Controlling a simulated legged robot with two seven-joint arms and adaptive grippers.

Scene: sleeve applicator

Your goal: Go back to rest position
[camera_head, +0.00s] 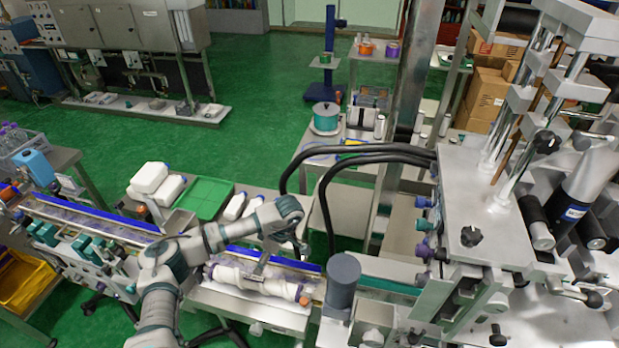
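One grey-green jointed arm of mine rises from the bottom left and bends over the conveyor. I take it as my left arm. Its dark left gripper (291,243) hangs at the wrist end, above the blue-edged conveyor rail. The fingers are small and dark, so I cannot tell whether they are open or shut. No held object is visible. A white, wrapped-looking item with purple ends (255,281) lies on the conveyor just below the gripper. My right gripper is not in view.
The sleeve machine (470,200) stands at the right, with a grey cylinder (343,275) beside the conveyor. Behind the arm are a green tray (204,198) and white bottles (149,177). Black hoses (350,160) arch right of the gripper. Green floor is clear farther back.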

